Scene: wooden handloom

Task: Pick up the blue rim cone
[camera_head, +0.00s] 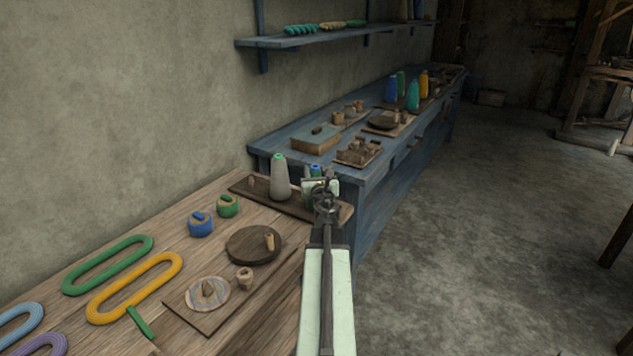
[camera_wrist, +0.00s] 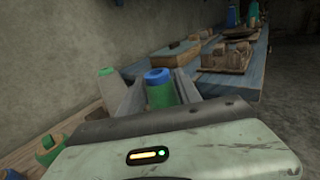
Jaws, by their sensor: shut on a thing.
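The blue rim cone (camera_wrist: 161,92) has a green body and a blue top rim. It stands between the two fingers of my gripper (camera_wrist: 160,98), which is shut on it. In the head view the cone's blue top (camera_head: 315,170) shows just behind my gripper (camera_head: 320,185), and most of its body is hidden. The cone is at the right part of a dark wooden tray (camera_head: 242,188). I cannot tell whether its base touches the tray. A grey cone with a green tip (camera_head: 280,180) stands on the tray to the left, apart from my gripper.
Blue and green spools, a round dark board (camera_head: 247,245) and yarn loops lie on the wooden table (camera_head: 185,258). Beyond is a blue bench (camera_head: 370,180) with a box (camera_head: 316,143) and several coloured cones. A blue shelf (camera_head: 290,42) hangs above. The floor at right is clear.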

